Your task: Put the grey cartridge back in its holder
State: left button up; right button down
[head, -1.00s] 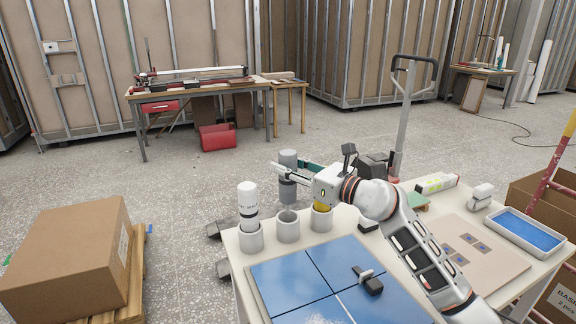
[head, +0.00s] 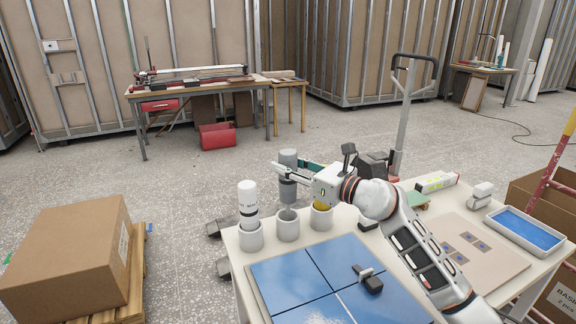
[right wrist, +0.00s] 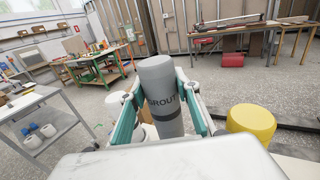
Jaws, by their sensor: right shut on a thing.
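The grey cartridge (head: 288,188) is upright in my right gripper (head: 290,174), above the empty middle holder (head: 288,226). In the right wrist view the cartridge (right wrist: 162,96) shows a dark band and the word GROUT, with the fingers (right wrist: 162,112) shut on either side of it. The cartridge's lower end seems a little above the holder's rim. The left holder (head: 250,238) carries a white cartridge (head: 247,203). The right holder (head: 321,220) has a yellow cartridge, partly hidden by my gripper; its yellow top (right wrist: 252,121) shows in the right wrist view. My left gripper is not in view.
The white table (head: 240,262) carries a blue tiled board (head: 300,275), a small black-and-white tool (head: 368,279) and a blue tray (head: 530,232). A pallet jack (head: 405,110) stands behind the table. A large cardboard box (head: 65,255) is at left.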

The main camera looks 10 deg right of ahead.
aim_at(295, 190)
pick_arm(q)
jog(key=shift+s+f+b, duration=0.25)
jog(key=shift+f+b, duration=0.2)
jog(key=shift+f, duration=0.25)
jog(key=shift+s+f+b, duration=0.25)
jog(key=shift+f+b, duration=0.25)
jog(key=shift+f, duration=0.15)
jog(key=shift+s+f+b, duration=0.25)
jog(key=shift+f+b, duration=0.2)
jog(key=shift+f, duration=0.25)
pick_arm(e)
jog(key=shift+f, duration=3.25)
jog(key=c, duration=1.4)
grip_release()
jog(key=o, duration=0.3)
jog(key=shift+f, duration=0.1)
jog(key=shift+r+p, duration=1.2)
jog(key=shift+r, duration=0.25)
pick_arm(q)
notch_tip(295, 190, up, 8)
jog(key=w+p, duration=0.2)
jog(key=p, duration=0.1)
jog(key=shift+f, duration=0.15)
pick_arm(e)
jog(key=shift+r, duration=1.6)
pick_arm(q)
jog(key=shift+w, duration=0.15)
